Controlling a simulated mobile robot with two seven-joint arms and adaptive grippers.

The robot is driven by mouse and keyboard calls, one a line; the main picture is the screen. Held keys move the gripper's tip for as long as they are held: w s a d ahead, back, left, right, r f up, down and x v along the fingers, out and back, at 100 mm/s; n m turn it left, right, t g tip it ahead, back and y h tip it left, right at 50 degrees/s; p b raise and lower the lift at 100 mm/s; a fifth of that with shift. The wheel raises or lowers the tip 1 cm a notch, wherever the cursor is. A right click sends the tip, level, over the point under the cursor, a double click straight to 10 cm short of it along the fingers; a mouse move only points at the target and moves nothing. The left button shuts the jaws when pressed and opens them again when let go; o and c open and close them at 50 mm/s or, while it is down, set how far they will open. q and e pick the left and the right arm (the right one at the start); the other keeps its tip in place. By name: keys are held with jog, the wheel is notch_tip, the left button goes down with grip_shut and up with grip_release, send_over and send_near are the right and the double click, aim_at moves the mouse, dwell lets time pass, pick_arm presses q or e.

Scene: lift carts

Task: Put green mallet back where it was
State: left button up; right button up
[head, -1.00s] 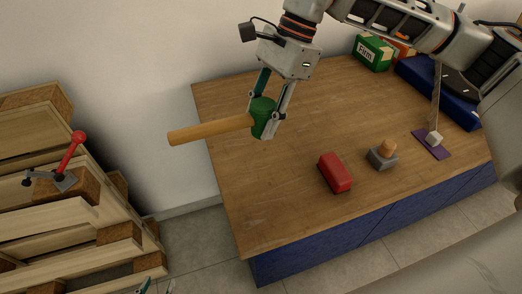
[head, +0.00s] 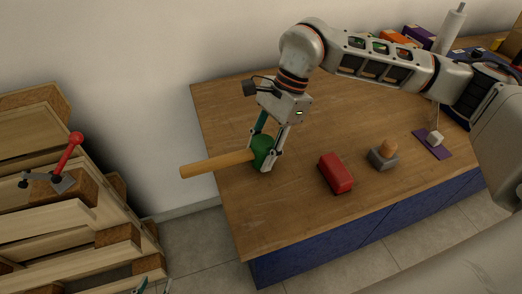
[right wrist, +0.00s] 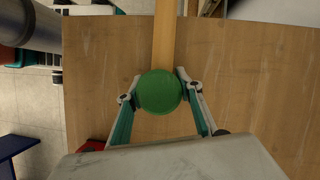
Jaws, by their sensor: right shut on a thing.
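The green mallet has a green head (head: 261,148) and a wooden handle (head: 215,163). My right gripper (head: 265,158) is shut on the mallet's head, low over the left part of the wooden table top. The handle points left, past the table's left edge. In the right wrist view the round green head (right wrist: 159,92) sits between the two fingers and the handle (right wrist: 164,35) runs away upward. I cannot tell whether the head touches the table. My left gripper (head: 153,288) shows only as fingertips at the bottom edge, so its opening is unclear.
A red block (head: 336,172) and a grey block with a wooden knob (head: 383,154) stand right of the mallet. A purple mat (head: 433,145) holds a white piece. Boxes (head: 391,40) stand at the back right. A wooden stack with a red-handled clamp (head: 66,160) is at left.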

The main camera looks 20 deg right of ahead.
jog(key=shift+f, duration=0.15)
jog(key=o, duration=1.4)
jog(key=v, duration=1.2)
